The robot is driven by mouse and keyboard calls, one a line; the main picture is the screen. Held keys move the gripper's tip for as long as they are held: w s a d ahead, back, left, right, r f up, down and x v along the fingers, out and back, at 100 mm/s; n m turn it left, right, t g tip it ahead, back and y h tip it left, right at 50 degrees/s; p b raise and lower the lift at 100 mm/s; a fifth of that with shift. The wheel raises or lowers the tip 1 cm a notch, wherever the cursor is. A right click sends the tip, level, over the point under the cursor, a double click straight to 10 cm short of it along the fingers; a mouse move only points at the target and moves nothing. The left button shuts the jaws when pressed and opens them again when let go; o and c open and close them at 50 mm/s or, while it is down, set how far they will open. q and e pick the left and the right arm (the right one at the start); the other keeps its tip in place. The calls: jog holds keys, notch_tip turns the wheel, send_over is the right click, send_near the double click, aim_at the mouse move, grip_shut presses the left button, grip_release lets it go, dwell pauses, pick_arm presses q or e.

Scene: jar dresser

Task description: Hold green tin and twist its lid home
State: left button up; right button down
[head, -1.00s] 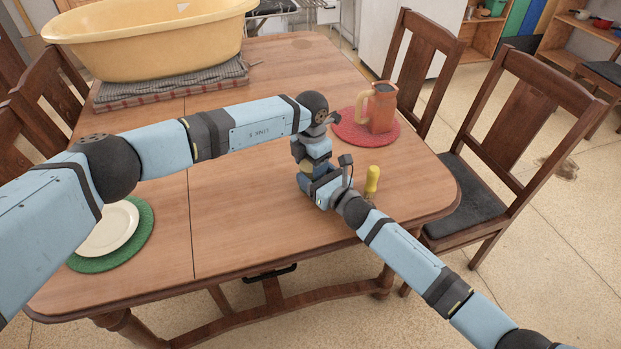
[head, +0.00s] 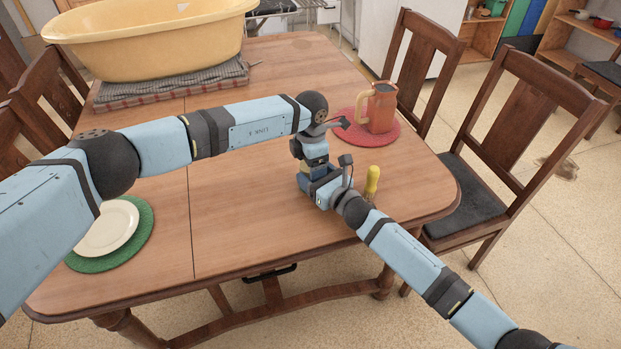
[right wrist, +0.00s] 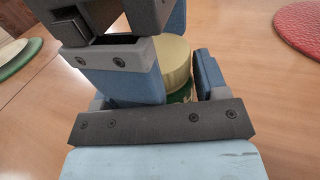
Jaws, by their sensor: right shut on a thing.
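The green tin (right wrist: 181,97) shows in the right wrist view as a small strip of green below its pale gold lid (right wrist: 178,64). My right gripper (head: 320,186) is shut on the tin near the table's right front part; its blue fingers stand on either side of the tin in the right wrist view. The lid sits on top of the tin; whether it is fully seated I cannot tell. My left gripper (head: 315,160) points down from above, right over the tin. Its fingertips are mostly hidden, so its opening is unclear. In the head view the grippers hide most of the tin.
A yellow-handled tool (head: 372,180) stands just right of my right gripper. An orange jug (head: 382,108) stands on a red mat (head: 350,131) behind. A plate (head: 107,230) on a green mat (head: 143,240) lies left. A yellow tub (head: 150,45) stands at the back. The middle table is clear.

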pick_arm(q)
jog(key=shift+r, duration=0.1)
jog(key=shift+r, duration=2.2)
jog(key=shift+c, duration=0.5)
jog(key=shift+r+n, duration=1.7)
jog(key=shift+r, duration=0.05)
jog(key=shift+f, duration=0.1)
jog(key=shift+f, duration=3.95)
jog(key=shift+c, duration=0.2)
